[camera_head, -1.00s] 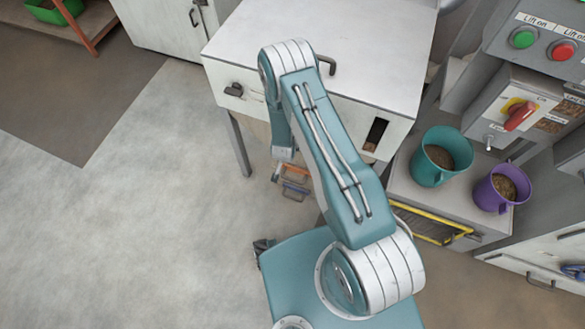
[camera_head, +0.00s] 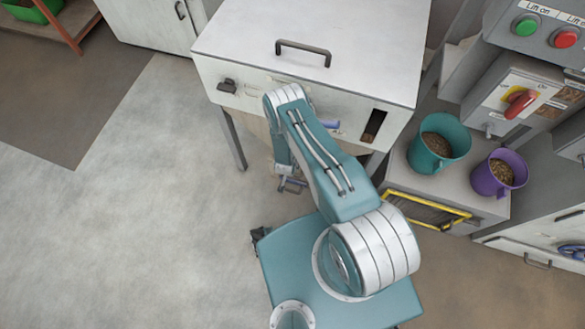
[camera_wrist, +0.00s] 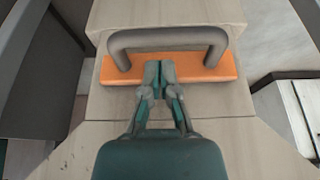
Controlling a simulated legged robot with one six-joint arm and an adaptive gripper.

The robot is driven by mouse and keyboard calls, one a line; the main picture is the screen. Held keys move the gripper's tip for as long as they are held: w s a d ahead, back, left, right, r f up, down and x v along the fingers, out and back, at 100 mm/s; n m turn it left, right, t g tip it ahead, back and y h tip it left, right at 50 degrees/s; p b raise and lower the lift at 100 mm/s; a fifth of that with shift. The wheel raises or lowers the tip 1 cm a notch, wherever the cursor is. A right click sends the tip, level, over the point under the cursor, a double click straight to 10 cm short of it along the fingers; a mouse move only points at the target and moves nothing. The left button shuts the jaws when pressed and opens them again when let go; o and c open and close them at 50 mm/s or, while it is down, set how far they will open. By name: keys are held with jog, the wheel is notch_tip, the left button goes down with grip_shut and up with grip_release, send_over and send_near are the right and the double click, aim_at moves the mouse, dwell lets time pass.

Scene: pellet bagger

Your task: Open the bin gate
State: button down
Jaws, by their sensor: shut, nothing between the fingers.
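In the wrist view, a flat orange plate (camera_wrist: 112,71) with a dark grey bar handle (camera_wrist: 165,38) lies ahead of my gripper; it looks like the bin gate. My gripper (camera_wrist: 160,68) is shut and empty. Its fingertips overlap the plate in the picture, below the bar and between its two legs; I cannot tell whether they touch. In the head view, the white bin (camera_head: 310,40) stands on legs, with a black handle on its lid. My gripper (camera_head: 290,186) hangs low by the bin's front, partly hidden by my arm. The gate does not show clearly there.
Right of the bin, a teal bucket (camera_head: 440,142) and a purple bucket (camera_head: 497,173) of pellets stand on a grey ledge above a yellow-framed opening (camera_head: 428,210). A control panel (camera_head: 545,28) is at the upper right. The floor at left is clear.

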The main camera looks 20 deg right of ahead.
jog(key=shift+x, duration=0.95)
jog(key=s+a, duration=0.5)
jog(key=s, duration=0.2)
